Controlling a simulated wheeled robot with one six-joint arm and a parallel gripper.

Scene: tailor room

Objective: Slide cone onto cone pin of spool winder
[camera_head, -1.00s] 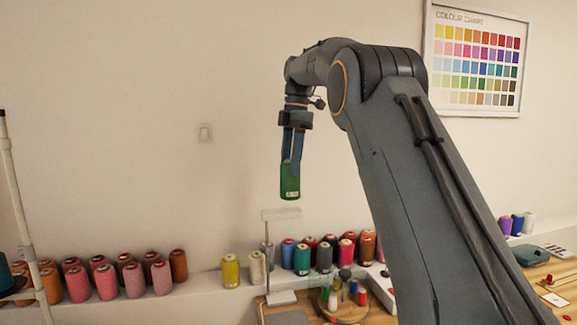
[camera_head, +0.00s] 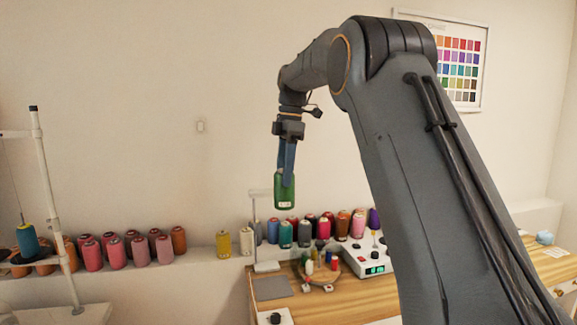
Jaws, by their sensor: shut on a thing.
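A green thread cone (camera_head: 284,194) with a pale label hangs upright below my gripper (camera_head: 286,172). My gripper points down and its fingers are shut on the cone's upper part. The cone is in the air, in front of the wall and above the shelf of spools. A white machine with a green display (camera_head: 362,262) stands on the wooden table, below and right of the cone; it may be the spool winder. A white stand with a thin post (camera_head: 266,266) is below and left of the cone. I cannot make out the cone pin.
Several coloured cones (camera_head: 140,251) line the wall shelf on both sides. A round wooden holder with small spools (camera_head: 318,273) and a grey mat (camera_head: 272,287) lie on the wooden table (camera_head: 350,296). A white pole stand (camera_head: 55,215) is at the left. The air around the held cone is clear.

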